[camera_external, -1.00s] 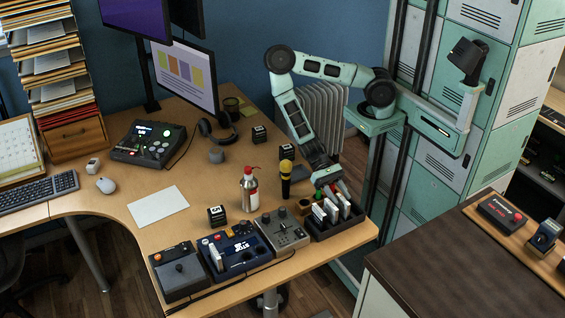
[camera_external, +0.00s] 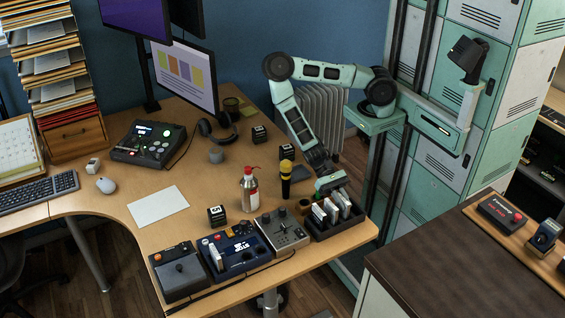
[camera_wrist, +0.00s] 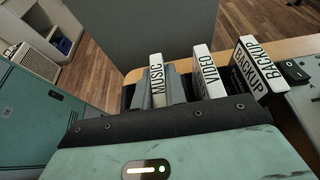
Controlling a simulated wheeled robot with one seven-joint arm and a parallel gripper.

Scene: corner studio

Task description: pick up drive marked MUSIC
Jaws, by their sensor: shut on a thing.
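The drive marked MUSIC (camera_wrist: 157,82) is a white-edged block with black letters, standing upright at the left of the row in the wrist view. My gripper (camera_wrist: 158,88) is shut on it; grey finger parts show beside the drive. In the external view my gripper (camera_external: 330,182) is low over the dark drive holder (camera_external: 345,229) at the desk's right front corner. Which drive it holds is hard to tell there. The drive's lower part is hidden in the wrist view.
The VIDEO drive (camera_wrist: 208,72) and the BACKUP drive (camera_wrist: 250,70) stand close to the right of MUSIC. A yellow-topped microphone (camera_external: 286,178), a red-topped spray bottle (camera_external: 249,190) and a grey control box (camera_external: 282,232) stand left of the holder. The desk's right edge is close.

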